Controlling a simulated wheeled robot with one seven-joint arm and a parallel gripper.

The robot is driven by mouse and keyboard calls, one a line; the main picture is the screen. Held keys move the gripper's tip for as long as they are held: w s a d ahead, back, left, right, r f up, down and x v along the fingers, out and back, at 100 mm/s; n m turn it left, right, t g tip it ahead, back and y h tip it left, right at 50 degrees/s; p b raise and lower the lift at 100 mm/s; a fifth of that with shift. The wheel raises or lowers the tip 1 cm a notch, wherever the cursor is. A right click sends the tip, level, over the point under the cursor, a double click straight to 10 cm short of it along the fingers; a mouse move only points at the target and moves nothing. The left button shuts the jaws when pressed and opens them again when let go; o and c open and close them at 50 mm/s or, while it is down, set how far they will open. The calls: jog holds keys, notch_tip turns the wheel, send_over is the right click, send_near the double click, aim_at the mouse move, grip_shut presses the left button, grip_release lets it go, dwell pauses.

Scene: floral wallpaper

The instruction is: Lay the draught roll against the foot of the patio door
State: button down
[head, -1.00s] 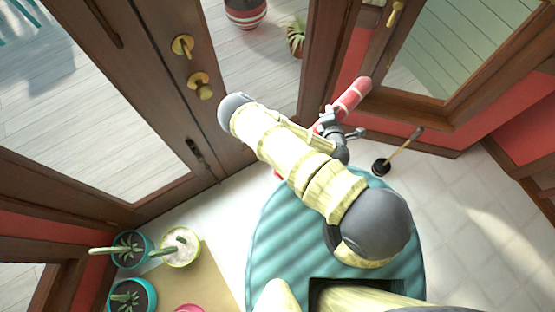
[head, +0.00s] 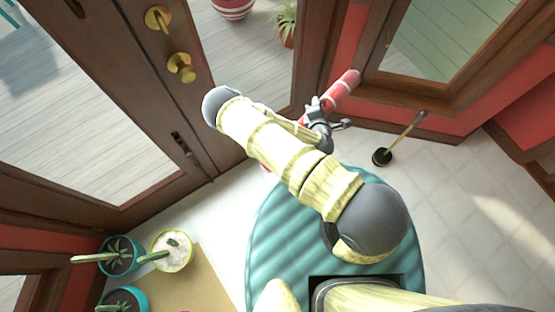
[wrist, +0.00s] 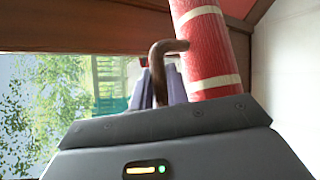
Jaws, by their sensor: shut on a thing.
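The draught roll is red with pale bands. Its upper end (head: 343,86) shows past my gripper in the head view, in front of the wall by the window. A small red bit shows on the other side of my arm; the middle is hidden. The patio door (head: 135,95) is dark wood with glass and brass knobs, shut, left of my gripper.
A plunger-like tool (head: 382,157) stands on the pale tiles at the right, near the wall. Potted cacti (head: 172,250) stand on a tan mat (head: 212,285) at the lower left. The floor along the door's foot between them looks clear. A window (head: 450,45) is at the upper right.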

jog(key=w+a+f+m+h+b, duration=0.1)
jog(key=a+f+b, duration=0.3)
jog(key=f+b, duration=1)
jog(key=w+a+f+m+h+b, duration=0.1)
jog(key=a+f+b, duration=0.4)
jog(key=f+b, duration=0.9)
jog(key=w+a+f+m+b, duration=0.1)
jog(key=a+f+b, duration=0.3)
jog(key=f+b, duration=1)
jog(key=shift+w+a+f+g+h, duration=0.2)
jog(key=shift+w+f+g+h, duration=0.1)
jog(key=shift+w+f+h, duration=0.15)
jog(key=shift+b, duration=0.3)
notch_tip(320, 180, down, 6)
jog(key=b, duration=0.4)
jog(key=shift+f, duration=0.15)
jog(key=shift+f+b, duration=1.2)
jog(key=shift+f, duration=0.7)
jog(key=shift+f, duration=0.15)
